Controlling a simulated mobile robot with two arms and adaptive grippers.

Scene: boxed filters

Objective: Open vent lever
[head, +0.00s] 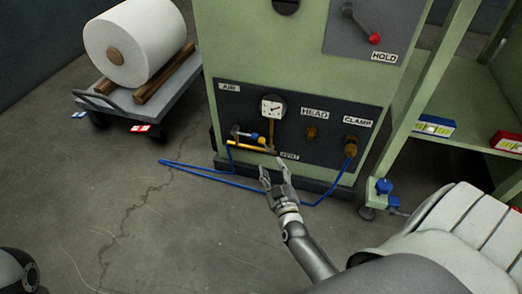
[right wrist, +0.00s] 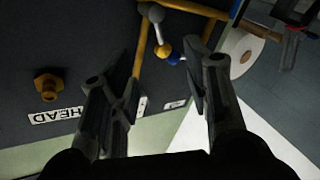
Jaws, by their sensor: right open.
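The green machine's dark lower panel (head: 326,150) carries a white VENT label (head: 289,156) beside yellow piping (head: 252,147). A small lever (head: 241,133) with a grey knob sits left of the gauge pipe, with yellow and blue parts at its other end. In the right wrist view, upside down, the lever (right wrist: 161,32) shows beyond and between the fingers. I cannot tell for sure that it is the vent lever. My right gripper (head: 272,166) is open and empty, just in front of the panel's lower edge near the VENT label. My left gripper is out of view.
A gauge (head: 272,107) and brass fittings marked HEAD (head: 311,132) and CLAMP (head: 351,139) sit on the panel. A blue hose (head: 220,179) loops over the floor below. A cart (head: 150,100) bears a white roll at left. Green shelving (head: 460,95) stands at right.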

